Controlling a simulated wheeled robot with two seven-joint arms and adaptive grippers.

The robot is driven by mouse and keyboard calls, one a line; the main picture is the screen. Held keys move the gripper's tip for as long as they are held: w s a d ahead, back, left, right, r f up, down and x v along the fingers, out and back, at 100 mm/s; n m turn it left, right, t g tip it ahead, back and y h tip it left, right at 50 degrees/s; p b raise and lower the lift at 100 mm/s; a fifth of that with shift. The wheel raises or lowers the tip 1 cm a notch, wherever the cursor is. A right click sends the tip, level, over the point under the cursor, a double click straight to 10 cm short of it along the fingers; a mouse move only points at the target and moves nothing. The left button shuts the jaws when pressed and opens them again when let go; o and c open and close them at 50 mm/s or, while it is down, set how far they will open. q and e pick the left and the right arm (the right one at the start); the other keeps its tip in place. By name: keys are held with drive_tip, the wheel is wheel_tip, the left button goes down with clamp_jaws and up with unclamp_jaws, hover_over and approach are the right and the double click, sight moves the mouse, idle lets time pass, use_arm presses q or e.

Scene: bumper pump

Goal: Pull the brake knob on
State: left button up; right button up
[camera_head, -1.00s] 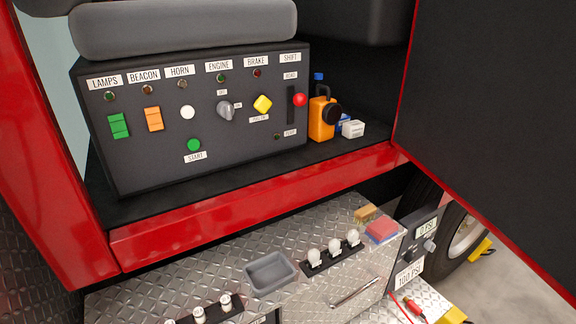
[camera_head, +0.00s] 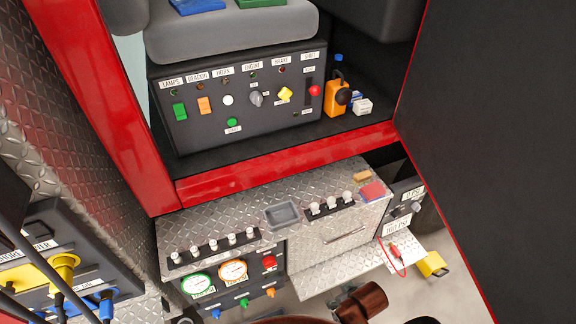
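The brake knob (camera_head: 285,94) is a yellow diamond-shaped knob on the dark control panel (camera_head: 200,138) in the cab, under the BRAKE label (camera_head: 281,60). A small dark red lamp (camera_head: 282,70) sits between label and knob. The grey engine switch (camera_head: 256,98) is to its left and the red shift lever knob (camera_head: 315,91) to its right. How far the knob stands out is too small to tell. Neither of my grippers shows in this view, and nothing touches the knob.
The red sill (camera_head: 285,160) runs below the panel. A grey seat (camera_head: 235,35) overhangs it. A dark door (camera_head: 495,150) fills the right side. A diamond-plate pump box (camera_head: 300,245) juts out below.

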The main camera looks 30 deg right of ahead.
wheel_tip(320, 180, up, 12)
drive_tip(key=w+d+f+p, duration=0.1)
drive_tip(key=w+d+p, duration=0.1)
drive_tip(key=p, duration=0.7)
use_arm(q)
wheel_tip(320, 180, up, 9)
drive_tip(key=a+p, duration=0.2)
drive_tip(key=p, duration=0.1)
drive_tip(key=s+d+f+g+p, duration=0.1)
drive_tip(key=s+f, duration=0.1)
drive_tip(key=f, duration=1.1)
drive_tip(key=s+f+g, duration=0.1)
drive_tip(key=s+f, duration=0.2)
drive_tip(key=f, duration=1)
use_arm(e)
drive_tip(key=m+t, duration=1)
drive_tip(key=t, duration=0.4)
approach(286, 96)
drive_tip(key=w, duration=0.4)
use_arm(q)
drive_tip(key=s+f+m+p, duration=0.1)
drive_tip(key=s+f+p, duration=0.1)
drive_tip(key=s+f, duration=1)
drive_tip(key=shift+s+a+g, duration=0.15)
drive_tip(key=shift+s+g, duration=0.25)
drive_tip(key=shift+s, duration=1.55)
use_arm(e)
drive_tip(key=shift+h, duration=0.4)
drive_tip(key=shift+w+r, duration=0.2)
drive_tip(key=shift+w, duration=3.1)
